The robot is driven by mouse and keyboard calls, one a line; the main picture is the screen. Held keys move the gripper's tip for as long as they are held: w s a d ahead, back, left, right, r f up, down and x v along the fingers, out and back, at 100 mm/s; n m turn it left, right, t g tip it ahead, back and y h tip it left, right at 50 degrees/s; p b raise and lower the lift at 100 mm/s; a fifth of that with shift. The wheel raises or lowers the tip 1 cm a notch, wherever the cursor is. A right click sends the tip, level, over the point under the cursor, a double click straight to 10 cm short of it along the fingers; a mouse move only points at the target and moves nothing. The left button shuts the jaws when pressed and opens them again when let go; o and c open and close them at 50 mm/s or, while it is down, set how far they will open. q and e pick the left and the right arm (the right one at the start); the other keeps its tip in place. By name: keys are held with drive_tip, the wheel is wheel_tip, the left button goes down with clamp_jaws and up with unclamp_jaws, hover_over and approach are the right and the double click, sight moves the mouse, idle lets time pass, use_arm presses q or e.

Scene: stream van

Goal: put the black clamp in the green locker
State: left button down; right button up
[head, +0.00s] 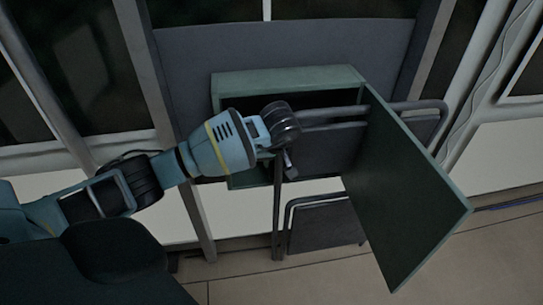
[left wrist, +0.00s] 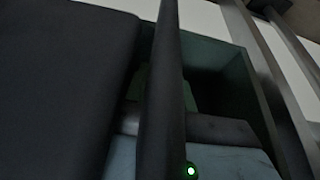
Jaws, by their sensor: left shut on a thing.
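The green locker (head: 290,78) stands in the middle of the head view, its door (head: 408,195) swung wide open to the right and its inside dark. My left gripper (head: 289,160) is in front of the locker's opening, at its left part. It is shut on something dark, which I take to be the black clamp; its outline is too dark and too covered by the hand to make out. In the left wrist view, the green locker (left wrist: 222,60) shows behind a dark upright bar that I cannot identify. My right gripper is not in view.
A folded chair (head: 325,225) with a metal frame stands below the locker. Window posts stand on both sides. The tan floor (head: 330,285) in front is clear.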

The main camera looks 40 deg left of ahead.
use_arm(q)
drive_tip(key=w+a, duration=0.1)
drive_tip(key=w+a+b, duration=0.1)
drive_tip(key=shift+w+a+f, duration=0.25)
drive_tip(key=shift+a+f, duration=0.15)
drive_tip(key=shift+f+b, duration=0.3)
drive_tip(key=shift+f, duration=0.05)
drive_tip(key=shift+f, duration=0.1)
drive_tip(key=c, duration=1.6)
unclamp_jaws()
drive_tip(key=shift+f, duration=0.1)
drive_tip(key=o, duration=0.4)
drive_tip(key=shift+o, duration=0.2)
